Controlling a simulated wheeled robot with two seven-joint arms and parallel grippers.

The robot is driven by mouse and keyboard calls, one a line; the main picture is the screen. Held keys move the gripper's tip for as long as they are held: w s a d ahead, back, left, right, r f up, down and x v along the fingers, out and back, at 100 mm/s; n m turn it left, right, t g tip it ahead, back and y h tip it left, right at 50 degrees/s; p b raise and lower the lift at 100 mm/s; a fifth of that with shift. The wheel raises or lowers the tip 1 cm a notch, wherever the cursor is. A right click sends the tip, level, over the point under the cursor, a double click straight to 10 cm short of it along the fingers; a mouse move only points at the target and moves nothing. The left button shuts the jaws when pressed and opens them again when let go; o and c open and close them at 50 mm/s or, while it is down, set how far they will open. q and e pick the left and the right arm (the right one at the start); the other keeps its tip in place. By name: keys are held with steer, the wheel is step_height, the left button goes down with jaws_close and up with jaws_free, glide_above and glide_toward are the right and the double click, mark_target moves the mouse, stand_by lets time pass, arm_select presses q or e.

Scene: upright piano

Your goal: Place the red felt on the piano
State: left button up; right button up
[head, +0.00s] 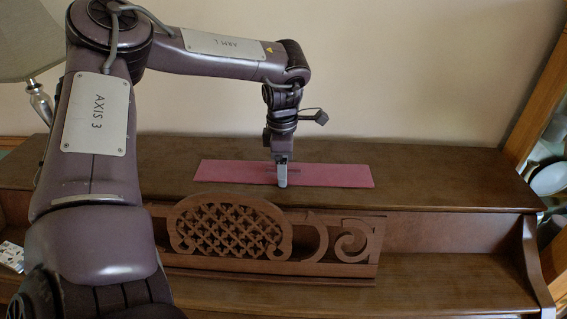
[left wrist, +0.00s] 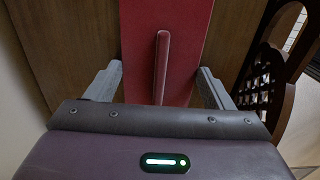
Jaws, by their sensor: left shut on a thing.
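The red felt (head: 335,175) is a long flat strip, level along the piano's top lid (head: 430,180). I cannot tell whether it rests fully on the wood or sits just above it. My left gripper (head: 282,178) points straight down at the middle of the strip. In the left wrist view its fingers (left wrist: 160,88) stand at the two long edges of the felt (left wrist: 185,35), shut across its width. A raised narrow bar runs along the felt's middle between the fingers. My right gripper is in neither view.
The carved music stand (head: 228,229) with scrollwork stands in front of the lid, close to the felt's near side. A wall (head: 420,70) rises behind the piano. A lamp (head: 30,40) stands at the left. The lid is clear right of the felt.

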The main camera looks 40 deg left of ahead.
arm_select(q)
steer(key=o, duration=1)
steer(key=shift+o, duration=0.2)
step_height(320, 180, up, 12)
steer(key=shift+s, duration=0.1)
stand_by(0.3)
